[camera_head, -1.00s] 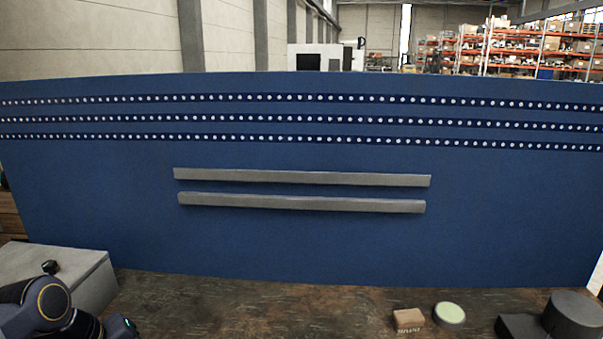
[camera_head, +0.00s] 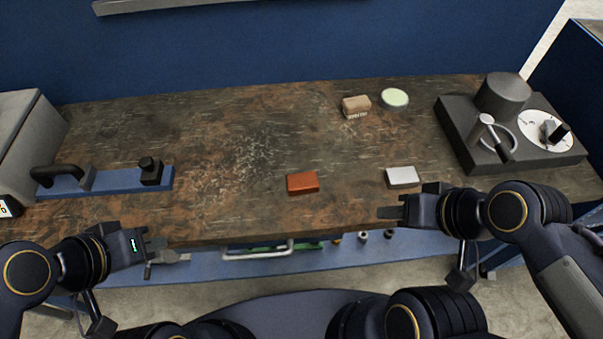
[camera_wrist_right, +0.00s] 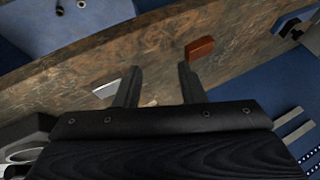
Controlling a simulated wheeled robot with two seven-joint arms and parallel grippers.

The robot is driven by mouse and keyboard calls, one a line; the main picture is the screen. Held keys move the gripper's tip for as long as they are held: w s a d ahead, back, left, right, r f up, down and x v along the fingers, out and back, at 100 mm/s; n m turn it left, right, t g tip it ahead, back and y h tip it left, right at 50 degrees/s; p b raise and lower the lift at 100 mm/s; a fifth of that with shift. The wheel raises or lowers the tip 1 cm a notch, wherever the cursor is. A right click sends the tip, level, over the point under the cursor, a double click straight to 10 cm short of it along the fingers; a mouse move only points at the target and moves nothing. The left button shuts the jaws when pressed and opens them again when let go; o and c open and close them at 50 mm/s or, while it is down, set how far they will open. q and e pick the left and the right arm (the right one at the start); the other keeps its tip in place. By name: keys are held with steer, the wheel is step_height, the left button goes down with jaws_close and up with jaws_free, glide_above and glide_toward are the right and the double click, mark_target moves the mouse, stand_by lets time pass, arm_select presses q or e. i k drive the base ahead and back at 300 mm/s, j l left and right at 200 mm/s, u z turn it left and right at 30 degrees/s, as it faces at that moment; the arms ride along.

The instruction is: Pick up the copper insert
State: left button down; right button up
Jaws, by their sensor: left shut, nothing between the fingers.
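The copper insert (camera_head: 302,182) is a small orange-brown block lying flat on the worn brown bench, near its front edge. It also shows near the top of the right wrist view (camera_wrist_right: 200,47), just beyond one fingertip and apart from it. My right gripper (camera_head: 388,212) is over the bench's front edge, to the right of the insert. In the right wrist view its fingers (camera_wrist_right: 158,76) stand apart with nothing held between them. My left gripper (camera_head: 158,246) is shut and empty at the front edge, well left of the insert.
A silver block (camera_head: 402,177) lies right of the insert, close to my right gripper. A cardboard box (camera_head: 356,106) and a pale green round tin (camera_head: 394,99) stand behind. A dark fixture (camera_head: 455,125) fills the right; a blue plate with handle (camera_head: 120,181) lies left. The middle is clear.

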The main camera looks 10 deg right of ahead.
mark_target(300, 183)
steer(key=j+z, duration=0.1)
steer(key=j, duration=0.55)
steer(key=k+j+z, duration=0.1)
steer(key=j, duration=0.55)
steer(key=k, duration=0.05)
